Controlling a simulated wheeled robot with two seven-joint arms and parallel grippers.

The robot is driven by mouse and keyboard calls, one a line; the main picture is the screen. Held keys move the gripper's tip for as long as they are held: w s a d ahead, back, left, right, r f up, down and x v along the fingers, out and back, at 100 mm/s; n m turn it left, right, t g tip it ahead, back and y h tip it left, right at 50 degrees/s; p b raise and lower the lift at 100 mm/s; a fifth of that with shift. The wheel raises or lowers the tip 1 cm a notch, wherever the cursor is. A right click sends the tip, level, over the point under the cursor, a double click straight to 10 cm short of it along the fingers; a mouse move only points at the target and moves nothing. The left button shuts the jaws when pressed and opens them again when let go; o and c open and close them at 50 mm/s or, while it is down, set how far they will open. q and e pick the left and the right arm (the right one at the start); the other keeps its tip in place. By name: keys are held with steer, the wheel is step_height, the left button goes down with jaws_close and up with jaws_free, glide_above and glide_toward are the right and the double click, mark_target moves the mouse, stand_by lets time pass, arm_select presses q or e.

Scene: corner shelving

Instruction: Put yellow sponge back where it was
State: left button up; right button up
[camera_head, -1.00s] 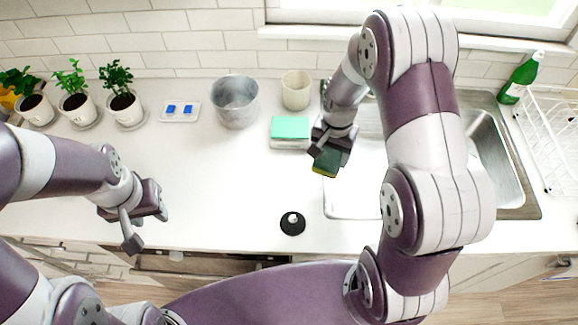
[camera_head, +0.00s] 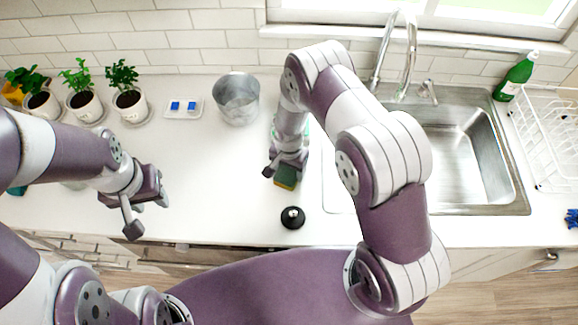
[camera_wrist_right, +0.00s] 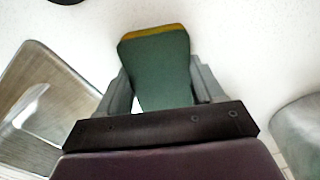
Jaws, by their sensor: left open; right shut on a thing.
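The sponge (camera_head: 286,178) is dark green with a yellow layer along its edge. My right gripper (camera_head: 283,168) is shut on it and holds it over the white counter, left of the sink and behind the black stopper. In the right wrist view the sponge (camera_wrist_right: 160,70) sits between the two fingers, its yellow edge at the far end. I cannot tell its exact height above the counter. My left gripper (camera_head: 148,213) is open and empty over the front left of the counter.
A black stopper (camera_head: 292,217) stands near the front edge. A metal pot (camera_head: 237,99), a small tray with blue pieces (camera_head: 182,107) and potted plants (camera_head: 130,103) stand at the back. My right arm mostly hides a teal item (camera_head: 303,129). The sink (camera_head: 462,140) is right; mid-left counter is clear.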

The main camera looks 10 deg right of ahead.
steer(key=shift+s+f, duration=0.1)
steer(key=o, duration=1.2)
